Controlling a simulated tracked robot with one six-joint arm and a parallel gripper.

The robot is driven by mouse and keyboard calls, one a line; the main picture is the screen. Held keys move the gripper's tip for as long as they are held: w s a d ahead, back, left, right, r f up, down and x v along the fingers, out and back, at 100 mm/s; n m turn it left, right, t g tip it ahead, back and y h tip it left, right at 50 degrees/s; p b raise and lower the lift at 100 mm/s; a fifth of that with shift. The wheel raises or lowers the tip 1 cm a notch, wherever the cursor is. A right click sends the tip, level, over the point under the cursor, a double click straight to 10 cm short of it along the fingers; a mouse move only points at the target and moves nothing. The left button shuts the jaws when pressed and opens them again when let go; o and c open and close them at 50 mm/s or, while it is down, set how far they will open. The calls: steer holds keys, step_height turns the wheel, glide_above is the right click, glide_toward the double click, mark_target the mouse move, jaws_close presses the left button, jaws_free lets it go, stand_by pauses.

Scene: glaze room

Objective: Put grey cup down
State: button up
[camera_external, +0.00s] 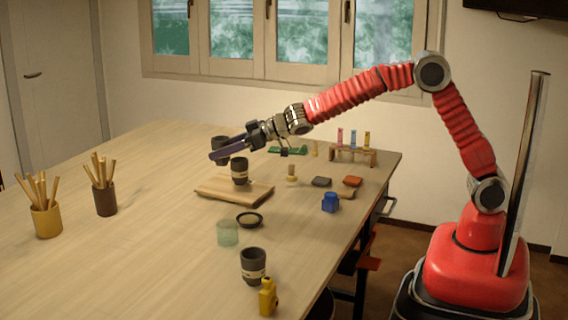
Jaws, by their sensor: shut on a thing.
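A dark grey cup (219,142) is at my gripper (222,151), which is shut on it. The near finger crosses in front of the cup and hides part of it. The cup looks upright, behind the wooden board (209,190); I cannot tell whether its base touches the table. A second dark grey cup with a light band (239,172) stands upright on the board, just in front of my gripper. A third such cup (253,267) stands on the near part of the table.
A greenish glass (228,233), dark dish (249,220), yellow bottle (268,297) and blue jar (330,203) stand nearby. A vial rack (353,156) is at the back right. Two holders with sticks (47,220) (104,199) stand left. The table's middle left is clear.

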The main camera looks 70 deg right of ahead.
steer(key=shift+f, duration=3.05)
steer(key=shift+f, duration=0.1)
steer(key=shift+f, duration=1.8)
steer(key=o, duration=0.8)
steer(key=shift+f, duration=0.1)
steer(key=shift+o, duration=0.2)
steer(key=shift+s+d+r, duration=0.2)
steer(key=shift+s+r, duration=0.1)
steer(key=shift+s, duration=0.1)
steer(key=shift+v, duration=5.55)
